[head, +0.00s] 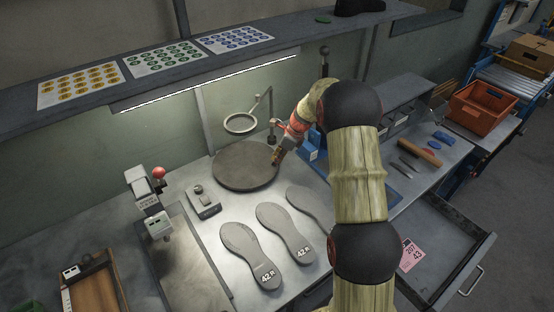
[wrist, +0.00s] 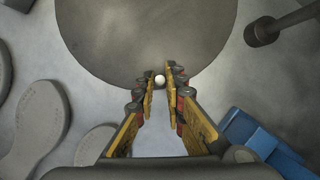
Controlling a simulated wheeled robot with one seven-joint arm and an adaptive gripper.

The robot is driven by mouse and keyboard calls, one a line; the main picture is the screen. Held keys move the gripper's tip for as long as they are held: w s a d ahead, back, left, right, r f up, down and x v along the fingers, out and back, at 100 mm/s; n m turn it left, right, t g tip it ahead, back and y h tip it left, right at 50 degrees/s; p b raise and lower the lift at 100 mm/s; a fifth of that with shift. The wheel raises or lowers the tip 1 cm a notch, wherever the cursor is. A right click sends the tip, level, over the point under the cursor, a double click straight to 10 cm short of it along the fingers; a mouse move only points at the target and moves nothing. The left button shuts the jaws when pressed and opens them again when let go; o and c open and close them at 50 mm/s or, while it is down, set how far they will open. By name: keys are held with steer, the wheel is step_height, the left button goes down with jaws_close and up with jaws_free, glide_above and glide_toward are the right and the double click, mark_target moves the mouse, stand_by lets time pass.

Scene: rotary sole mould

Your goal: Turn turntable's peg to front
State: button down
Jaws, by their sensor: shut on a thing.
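The turntable (head: 240,166) is a dark grey round disc on the bench, below the ring on a stand. It also fills the top of the wrist view (wrist: 140,35). The peg (wrist: 159,79) is a small pale round knob at the disc's near edge in the wrist view. My gripper (wrist: 160,82) is shut on the peg, with one yellow finger on each side of it. In the head view my gripper (head: 277,156) is at the right edge of the disc, and the peg is hidden there by the fingers.
Grey shoe soles (head: 249,255) lie in front of the turntable. A ring on a stand (head: 241,124) rises behind it. A small grey device (head: 203,201) sits to the left, and blue blocks (wrist: 262,143) are to the gripper's right in the wrist view.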

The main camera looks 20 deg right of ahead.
mark_target(261, 179)
steer(key=shift+s, duration=0.1)
steer(key=shift+s+a+r+m+p, duration=0.2)
steer(key=shift+s+a+m+p, duration=0.45)
steer(key=shift+p, duration=0.45)
steer(key=s+a+m+p, duration=0.1)
steer(key=p, duration=0.1)
steer(key=s+a+m+t+h+p, duration=0.1)
steer(key=m+p, duration=0.1)
steer(key=p, duration=0.1)
steer(key=s+a+m+h+p, duration=0.1)
steer(key=a+p, duration=0.1)
steer(key=shift+s+a+r+m, duration=0.1)
steer(key=shift+s+r+m, duration=0.05)
steer(key=shift+m, duration=0.2)
steer(key=a+m+p, duration=0.1)
steer(key=m+p, duration=0.1)
steer(key=p, duration=0.1)
steer(key=shift+s+a+t+h, duration=0.3)
steer(key=shift+a+h, duration=0.1)
steer(key=shift+s+a+f+m+p, duration=0.1)
steer(key=shift+a+f+m+p, duration=0.15)
steer(key=shift+a+m+p, duration=0.6)
steer(key=shift+d+n, duration=0.2)
steer(key=shift+n, duration=0.05)
steer(key=c, duration=1.9)
jaws_free()
steer(key=shift+o, duration=0.3)
steer(key=shift+f, duration=0.1)
